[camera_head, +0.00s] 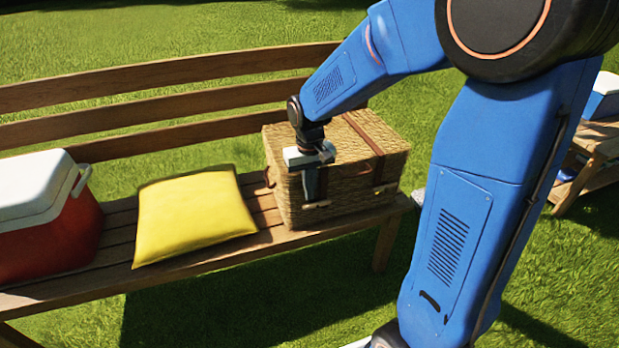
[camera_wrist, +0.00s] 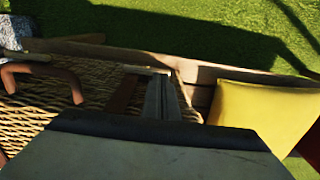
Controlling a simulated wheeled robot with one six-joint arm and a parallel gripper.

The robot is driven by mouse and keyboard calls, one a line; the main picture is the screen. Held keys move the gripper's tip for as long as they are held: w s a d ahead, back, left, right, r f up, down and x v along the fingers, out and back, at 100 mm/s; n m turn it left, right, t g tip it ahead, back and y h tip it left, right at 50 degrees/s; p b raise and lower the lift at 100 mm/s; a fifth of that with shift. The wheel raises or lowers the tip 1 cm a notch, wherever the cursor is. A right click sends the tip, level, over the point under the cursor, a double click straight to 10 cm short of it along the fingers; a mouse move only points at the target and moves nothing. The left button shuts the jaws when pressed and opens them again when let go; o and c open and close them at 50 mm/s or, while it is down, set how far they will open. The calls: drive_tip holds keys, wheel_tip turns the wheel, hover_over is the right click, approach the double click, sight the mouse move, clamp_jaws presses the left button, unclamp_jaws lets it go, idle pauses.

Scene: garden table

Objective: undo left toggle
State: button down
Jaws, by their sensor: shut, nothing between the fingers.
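A wicker basket (camera_head: 340,172) with brown leather straps sits on the right part of the wooden bench. The left toggle (camera_head: 317,205) is a small pale bar low on the basket's front, at the lower end of the left strap. My gripper (camera_head: 312,186) points down in front of that strap, just above the toggle, and hides much of the strap. Its fingers are closed together and hold nothing. In the wrist view the gripper fingers (camera_wrist: 168,98) lie by the basket's edge (camera_wrist: 95,88), close to a pale bar. I cannot tell whether they touch it.
The right toggle (camera_head: 385,188) is on the basket's front right. A yellow cushion (camera_head: 190,213) lies on the bench (camera_head: 118,222) left of the basket. A red cooler (camera_head: 45,225) with a white lid stands at the far left. Open grass lies in front of the bench.

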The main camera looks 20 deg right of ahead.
sight(306, 207)
drive_tip(key=shift+f, duration=1.45)
drive_tip(key=shift+a+f, duration=0.45)
drive_tip(key=shift+a, duration=0.1)
drive_tip(key=shift+r, duration=0.8)
drive_tip(key=shift+r, duration=0.1)
wheel_tip(306, 207, up, 14)
